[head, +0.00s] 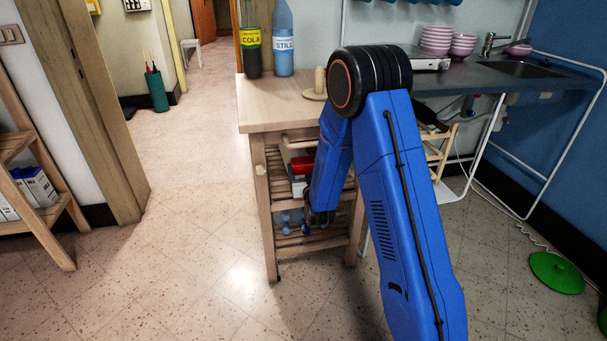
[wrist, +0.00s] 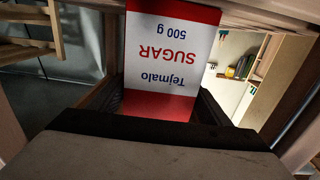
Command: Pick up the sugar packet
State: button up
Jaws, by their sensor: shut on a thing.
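The sugar packet (wrist: 170,62) is red and white, with its lettering upside down in the wrist view. In the head view it shows partly as a red and white shape (head: 301,167) inside the wooden trolley, behind a front rail and my arm. My gripper (wrist: 158,103) has its dark fingers on both sides of the packet and is shut on it. In the head view the gripper is mostly hidden by my blue arm and the trolley. I cannot tell whether the packet touches the slatted shelf (head: 292,240).
Trolley legs and rails enclose the gripper closely. A wooden shelf (head: 22,150) stands at left. The floor between is clear.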

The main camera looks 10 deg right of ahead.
jog(key=shift+r, duration=0.15)
notch_tip(320, 180, up, 10)
dwell(1.1)
